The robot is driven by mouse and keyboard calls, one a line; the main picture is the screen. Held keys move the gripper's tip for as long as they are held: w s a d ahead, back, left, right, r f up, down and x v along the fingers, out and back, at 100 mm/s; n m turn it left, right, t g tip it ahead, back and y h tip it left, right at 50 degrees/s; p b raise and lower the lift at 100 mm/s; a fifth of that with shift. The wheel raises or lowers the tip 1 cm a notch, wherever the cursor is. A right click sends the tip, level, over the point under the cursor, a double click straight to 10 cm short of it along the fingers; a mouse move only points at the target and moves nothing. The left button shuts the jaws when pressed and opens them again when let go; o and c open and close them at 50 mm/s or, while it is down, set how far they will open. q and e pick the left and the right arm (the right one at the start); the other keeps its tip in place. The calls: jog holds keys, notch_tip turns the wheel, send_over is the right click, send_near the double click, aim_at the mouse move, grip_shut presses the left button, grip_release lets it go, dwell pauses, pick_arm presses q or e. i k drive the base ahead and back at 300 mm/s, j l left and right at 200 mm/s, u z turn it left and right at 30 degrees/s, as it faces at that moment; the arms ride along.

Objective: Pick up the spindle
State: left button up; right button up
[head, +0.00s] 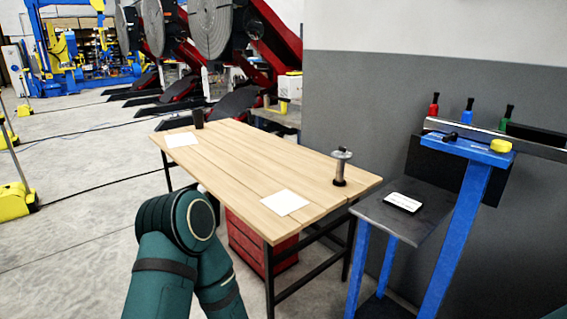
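The spindle (341,168) appears to be the upright metal piece with a round flange near its top. It stands on a dark round base at the right end of the wooden table (240,160). Nothing is touching it. A teal arm of mine shows at the lower left, in front of the table's near edge, with its bend well to the left of the spindle. Neither of my grippers shows in the head view.
White sheets (285,202) lie on the table, and a dark cup-like object (198,118) stands at its far left. A red drawer cabinet (250,240) is underneath. A blue-framed stand (465,150) with a dark shelf (425,225) is at right. The table's middle is clear.

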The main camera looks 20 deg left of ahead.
aim_at(339, 181)
jog(key=u, duration=0.2)
jog(key=i+z, duration=0.1)
jog(key=z, duration=0.55)
jog(key=i+j+z, duration=0.5)
jog(key=j+z, duration=0.15)
jog(key=j, duration=0.15)
